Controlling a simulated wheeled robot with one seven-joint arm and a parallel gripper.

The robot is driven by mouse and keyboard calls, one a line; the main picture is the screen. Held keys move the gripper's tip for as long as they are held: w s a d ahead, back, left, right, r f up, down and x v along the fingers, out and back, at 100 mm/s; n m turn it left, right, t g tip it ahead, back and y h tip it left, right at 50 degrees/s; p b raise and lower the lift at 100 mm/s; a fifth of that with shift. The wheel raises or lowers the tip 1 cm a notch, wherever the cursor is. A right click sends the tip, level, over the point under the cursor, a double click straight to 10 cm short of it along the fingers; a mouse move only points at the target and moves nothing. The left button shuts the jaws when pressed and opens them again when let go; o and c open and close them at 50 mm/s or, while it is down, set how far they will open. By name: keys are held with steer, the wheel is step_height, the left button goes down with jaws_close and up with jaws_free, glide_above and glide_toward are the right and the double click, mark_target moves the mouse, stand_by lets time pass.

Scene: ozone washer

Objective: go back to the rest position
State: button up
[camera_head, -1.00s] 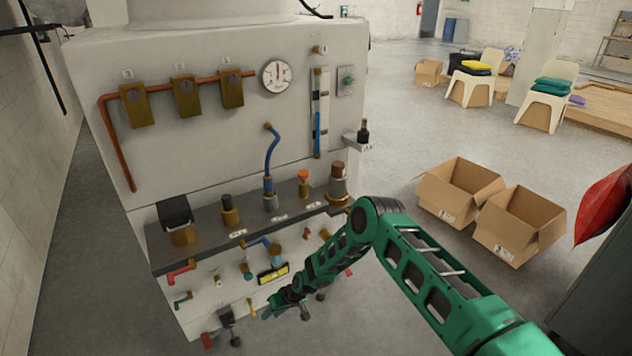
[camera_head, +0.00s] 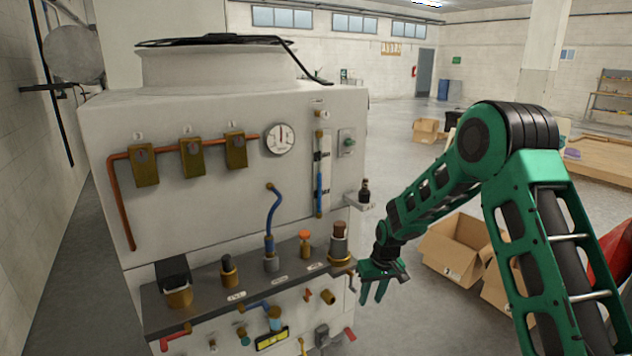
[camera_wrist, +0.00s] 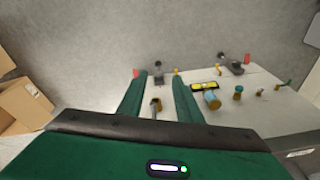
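My gripper (camera_head: 373,293) hangs at the end of my bent green arm, just right of the washer's grey shelf, with its fingers pointing down. In the wrist view my gripper (camera_wrist: 158,76) has its two green fingers apart.
The washer's shelf (camera_head: 210,307) carries several fittings left of my gripper. A small dark bottle (camera_head: 365,192) stands on a side ledge. Cardboard boxes (camera_head: 452,250) lie on the floor behind my arm. A red object (camera_head: 617,250) is at the right edge. Open floor lies beyond.

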steer(key=s+d+r+m+h, duration=0.2)
steer(key=s+d+r+m, duration=0.3)
steer(key=s+d+r, duration=1.45)
steer(key=s+d+r+m, duration=0.2)
steer(key=s, duration=1)
steer(key=s+d+r+m+g+y, duration=0.1)
steer(key=s+d+r+m, duration=0.1)
steer(key=s, duration=1.1)
steer(key=shift+s+d+g, duration=0.25)
steer(key=shift+s+g, duration=0.05)
steer(key=shift+r, duration=0.1)
